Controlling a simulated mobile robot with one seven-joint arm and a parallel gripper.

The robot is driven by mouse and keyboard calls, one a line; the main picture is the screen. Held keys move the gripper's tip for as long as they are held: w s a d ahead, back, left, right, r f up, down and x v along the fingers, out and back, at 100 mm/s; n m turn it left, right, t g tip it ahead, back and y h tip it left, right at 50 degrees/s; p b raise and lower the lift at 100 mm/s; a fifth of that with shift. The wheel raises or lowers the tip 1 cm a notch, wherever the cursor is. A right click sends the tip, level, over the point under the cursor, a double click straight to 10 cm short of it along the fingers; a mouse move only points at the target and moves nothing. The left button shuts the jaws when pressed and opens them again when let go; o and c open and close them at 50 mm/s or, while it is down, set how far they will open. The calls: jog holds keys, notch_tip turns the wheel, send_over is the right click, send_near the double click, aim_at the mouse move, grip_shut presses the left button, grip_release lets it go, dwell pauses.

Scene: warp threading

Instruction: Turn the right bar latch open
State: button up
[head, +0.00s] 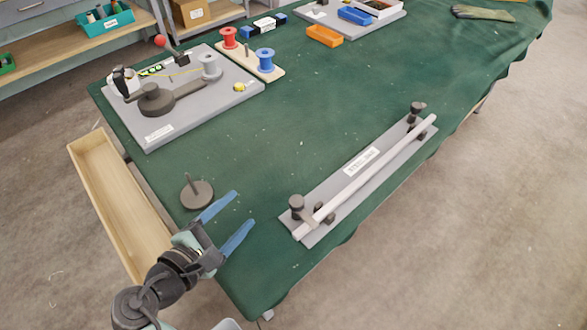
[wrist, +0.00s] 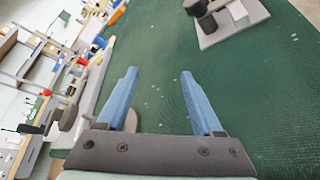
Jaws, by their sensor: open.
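A grey bar fixture (head: 330,205) lies on the green-covered table, right of centre in the head view. A long white bar (head: 372,172) runs along it. A dark knobbed latch (head: 417,110) stands at its far right end, and a second dark latch (head: 297,205) at its near left end. I cannot tell how either latch is turned. My gripper (head: 243,208) has blue fingers, spread and empty, left of the fixture's near end and apart from it. In the wrist view, a dark latch (wrist: 200,12) and part of the grey fixture board (wrist: 238,20) show beyond my open gripper (wrist: 158,73).
A dark disc with an upright pin (head: 197,194) stands just left of my fingers. A wooden tray (head: 118,205) hangs by the left edge. The table's middle is clear.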

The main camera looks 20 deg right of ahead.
aim_at(292, 209)
jog(key=s+n+h+p, duration=0.1)
jog(key=s+n, duration=0.1)
jog(key=s, duration=0.1)
jog(key=s+n+h+p, duration=0.1)
jog(key=s+n+h, duration=0.1)
jog(key=n, duration=0.1)
jog(key=s+n+h+p, duration=0.1)
jog(key=s+n, duration=0.2)
jog(key=shift+s+d+r+h+p, duration=0.25)
jog(key=shift+s+d+h+p, duration=0.05)
jog(key=shift+d+p, duration=0.05)
jog(key=x, duration=1.2)
jog(key=shift+w+d, duration=0.2)
jog(key=shift+d, duration=0.1)
jog(key=shift+c, duration=0.3)
grip_shut()
